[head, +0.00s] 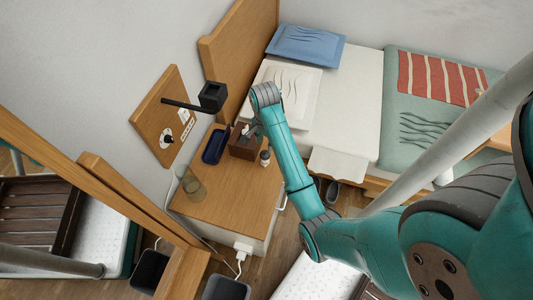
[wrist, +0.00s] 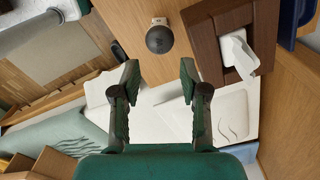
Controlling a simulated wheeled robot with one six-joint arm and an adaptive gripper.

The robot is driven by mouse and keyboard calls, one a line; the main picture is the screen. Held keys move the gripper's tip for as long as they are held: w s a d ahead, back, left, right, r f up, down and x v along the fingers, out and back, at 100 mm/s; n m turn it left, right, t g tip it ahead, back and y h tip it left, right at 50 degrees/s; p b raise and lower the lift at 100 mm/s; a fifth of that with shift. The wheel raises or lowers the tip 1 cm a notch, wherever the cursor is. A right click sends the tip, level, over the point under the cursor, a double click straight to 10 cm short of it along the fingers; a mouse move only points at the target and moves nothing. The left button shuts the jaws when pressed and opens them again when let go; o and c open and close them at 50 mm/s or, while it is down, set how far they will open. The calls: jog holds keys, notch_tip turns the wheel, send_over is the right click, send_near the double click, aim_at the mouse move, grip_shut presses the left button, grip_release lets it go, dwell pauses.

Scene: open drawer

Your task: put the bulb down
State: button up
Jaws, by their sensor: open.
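The bulb (wrist: 159,40), a dark grey round thing with a pale end, stands on the wooden cabinet top in the wrist view. In the head view the bulb (head: 265,157) is small, near the cabinet's right edge, beside the brown tissue box (head: 242,148). My gripper (wrist: 159,78) is open, with nothing between its fingers. In the wrist view the bulb lies beyond the fingertips, centred between them and apart from both. In the head view my wrist hides most of the gripper.
The tissue box (wrist: 222,38) stands close to the bulb in the wrist view. A dark blue tray (head: 214,146) and a clear glass (head: 194,190) are on the cabinet (head: 232,205). A black lamp (head: 211,97) reaches over it. The cabinet's front half is clear. A bed (head: 350,110) stands beyond.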

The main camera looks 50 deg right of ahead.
jog(key=shift+r, duration=0.45)
